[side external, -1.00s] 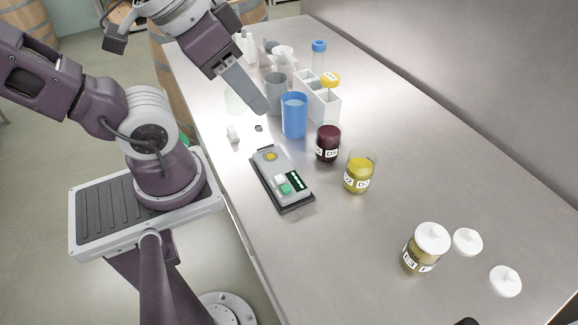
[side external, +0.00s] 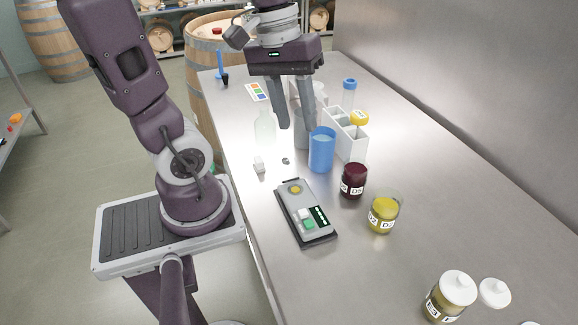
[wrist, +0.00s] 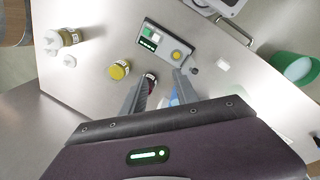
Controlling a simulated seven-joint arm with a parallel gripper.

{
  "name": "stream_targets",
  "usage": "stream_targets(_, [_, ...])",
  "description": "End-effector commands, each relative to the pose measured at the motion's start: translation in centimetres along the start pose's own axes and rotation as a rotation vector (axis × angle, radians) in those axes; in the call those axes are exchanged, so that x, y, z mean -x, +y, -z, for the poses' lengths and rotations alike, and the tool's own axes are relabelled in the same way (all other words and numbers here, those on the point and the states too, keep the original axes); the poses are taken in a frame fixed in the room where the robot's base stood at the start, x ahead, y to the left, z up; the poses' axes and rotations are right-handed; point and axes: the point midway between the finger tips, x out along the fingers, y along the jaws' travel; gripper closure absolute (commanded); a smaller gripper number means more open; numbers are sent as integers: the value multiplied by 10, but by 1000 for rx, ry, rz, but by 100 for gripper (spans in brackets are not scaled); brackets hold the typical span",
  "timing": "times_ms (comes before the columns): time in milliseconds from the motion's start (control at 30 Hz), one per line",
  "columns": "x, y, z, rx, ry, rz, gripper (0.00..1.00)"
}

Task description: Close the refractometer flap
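The refractometer (side external: 301,218) is a flat grey device on a dark base, lying on the steel bench. Its round yellow sample spot (side external: 294,189) is uncovered. A thin dark edge at its far end (side external: 290,181) looks like the flap, raised and seen edge-on; its exact angle is unclear. The device also shows in the wrist view (wrist: 163,44), beyond my fingertips. My gripper (side external: 295,127) is open and empty, above the bench behind the device. Its two spread fingers show in the wrist view (wrist: 160,75). It is apart from the refractometer.
A blue cup (side external: 321,152) stands close by my right finger. A dark red jar (side external: 353,183) and yellow jar (side external: 383,216) stand right of the device. A white rack (side external: 352,140) is behind. A white block (side external: 259,165) lies left.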

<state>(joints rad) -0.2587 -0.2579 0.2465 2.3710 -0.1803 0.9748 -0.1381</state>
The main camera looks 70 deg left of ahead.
Motion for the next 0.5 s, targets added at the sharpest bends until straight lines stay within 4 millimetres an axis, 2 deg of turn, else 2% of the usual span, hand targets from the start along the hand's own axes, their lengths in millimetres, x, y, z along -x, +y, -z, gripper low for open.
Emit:
stream_targets(33, [-12, -16, 21, 199, -81, 10, 64])
stream_targets(100, [-27, -39, 45, 447, -163, 17, 64])
stream_targets(200, [-44, -69, 67, 705, -238, 29, 64])
stream_targets(333, [-57, -88, 76, 855, -279, 39, 64])
stream_targets(500, [-82, -88, 69, 868, -286, 42, 64])
